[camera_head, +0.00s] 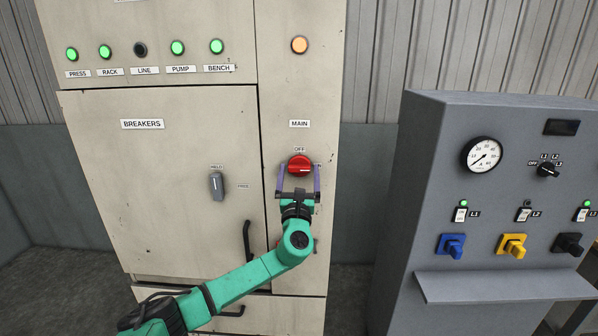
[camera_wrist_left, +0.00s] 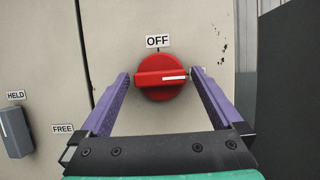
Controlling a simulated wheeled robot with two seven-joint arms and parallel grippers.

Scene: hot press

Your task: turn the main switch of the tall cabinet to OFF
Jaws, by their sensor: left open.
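The red main switch (camera_head: 300,166) sits on the tall beige cabinet (camera_head: 190,230), below the MAIN label (camera_head: 299,124) and the OFF label (camera_head: 299,149). In the left wrist view the red switch (camera_wrist_left: 161,77) has its handle lying level, and its white mark points right, away from the OFF label (camera_wrist_left: 158,41) above it. My left gripper (camera_head: 299,178) is open, its purple fingers on either side of the switch. In the wrist view the fingertips (camera_wrist_left: 160,73) flank the handle's ends; I cannot tell whether they touch. My right gripper is not in view.
A grey HELD/FREE latch (camera_head: 216,186) and a black door handle (camera_head: 247,242) are on the cabinet left of the switch. An orange lamp (camera_head: 299,45) glows above. A grey console (camera_head: 430,180) with a gauge, knobs and a shelf stands to the right.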

